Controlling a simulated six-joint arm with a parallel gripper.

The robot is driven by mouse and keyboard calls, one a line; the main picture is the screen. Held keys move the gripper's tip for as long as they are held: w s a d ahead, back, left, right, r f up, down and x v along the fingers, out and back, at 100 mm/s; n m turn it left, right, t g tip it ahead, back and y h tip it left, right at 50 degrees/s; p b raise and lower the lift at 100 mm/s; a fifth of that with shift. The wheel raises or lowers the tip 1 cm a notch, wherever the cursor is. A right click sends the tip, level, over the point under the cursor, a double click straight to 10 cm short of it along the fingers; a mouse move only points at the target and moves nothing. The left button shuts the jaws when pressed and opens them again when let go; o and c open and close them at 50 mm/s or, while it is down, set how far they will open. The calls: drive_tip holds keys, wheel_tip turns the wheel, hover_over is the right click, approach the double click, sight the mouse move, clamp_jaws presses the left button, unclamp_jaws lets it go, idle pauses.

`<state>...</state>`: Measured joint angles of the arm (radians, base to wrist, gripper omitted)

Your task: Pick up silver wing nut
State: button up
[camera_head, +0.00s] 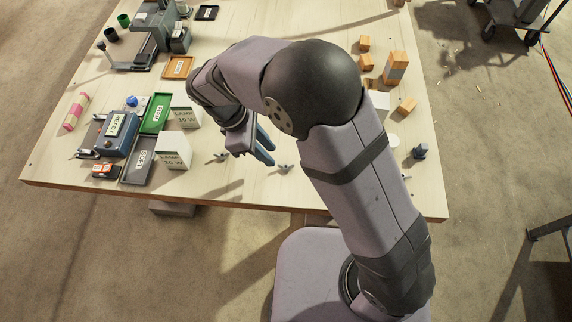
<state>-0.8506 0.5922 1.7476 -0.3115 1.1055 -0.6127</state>
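A small grey wing-nut-shaped piece (285,168) lies on the table near its front edge, in the middle. A second similar grey piece (220,157) lies to its left. Both are too small for me to be sure which is the silver wing nut. My gripper (266,152) hangs above the table between them, closer to the right piece and just up and left of it in the picture. Its two blue fingers look apart, with nothing visible between them.
Two white lamp boxes (173,151) stand left of my gripper, beside green (157,113) and grey (139,160) labelled trays and a blue machine (116,134). Orange blocks (396,68) stand at the right. A small dark blue object (420,151) is near the right edge. The front middle is mostly clear.

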sight(286, 166)
drive_tip(key=shift+p+x, duration=1.45)
drive_tip(key=shift+x, duration=1.75)
drive_tip(key=shift+a, duration=0.1)
drive_tip(key=shift+c, duration=0.5)
clamp_jaws()
